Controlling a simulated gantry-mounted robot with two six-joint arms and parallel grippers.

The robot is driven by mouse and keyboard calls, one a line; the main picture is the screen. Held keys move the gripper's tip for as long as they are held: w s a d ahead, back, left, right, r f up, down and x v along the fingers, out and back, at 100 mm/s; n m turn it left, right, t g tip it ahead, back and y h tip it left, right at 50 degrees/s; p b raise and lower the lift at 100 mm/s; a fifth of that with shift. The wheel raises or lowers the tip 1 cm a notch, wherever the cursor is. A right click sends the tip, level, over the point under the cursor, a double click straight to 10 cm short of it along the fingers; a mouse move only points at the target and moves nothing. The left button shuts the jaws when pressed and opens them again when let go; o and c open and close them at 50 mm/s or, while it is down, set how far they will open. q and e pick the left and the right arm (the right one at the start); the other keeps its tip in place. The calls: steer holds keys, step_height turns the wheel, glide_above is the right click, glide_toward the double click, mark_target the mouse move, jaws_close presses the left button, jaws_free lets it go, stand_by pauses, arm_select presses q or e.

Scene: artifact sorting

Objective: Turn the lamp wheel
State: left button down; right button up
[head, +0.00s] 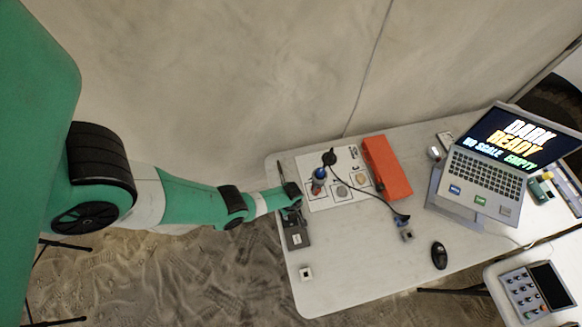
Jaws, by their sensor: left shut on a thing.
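My left arm reaches in from the left. Its gripper (294,203) is at the left edge of the white table, at the far end of a dark grey box (297,239). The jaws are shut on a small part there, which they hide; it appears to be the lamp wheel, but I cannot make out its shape. A black lamp with a thin bent neck (372,193) stands over a white sheet; its dark round head (329,158) is above the sheet's far part. My right gripper is not in view.
The white sheet (316,203) carries several small round pieces. An orange-red box (387,168) lies to its right. A laptop (484,178) on a stand, a black mouse (439,255) and a button panel (524,296) are further right. The table's front middle is mostly clear.

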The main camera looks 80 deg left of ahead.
arm_select(q)
steer(key=m, duration=0.6)
steer(key=shift+m, duration=0.4)
steer(key=m, duration=1.3)
steer(key=shift+m, duration=0.3)
steer(key=m, duration=0.6)
steer(key=shift+m, duration=0.3)
steer(key=shift+c, duration=1.7)
jaws_free()
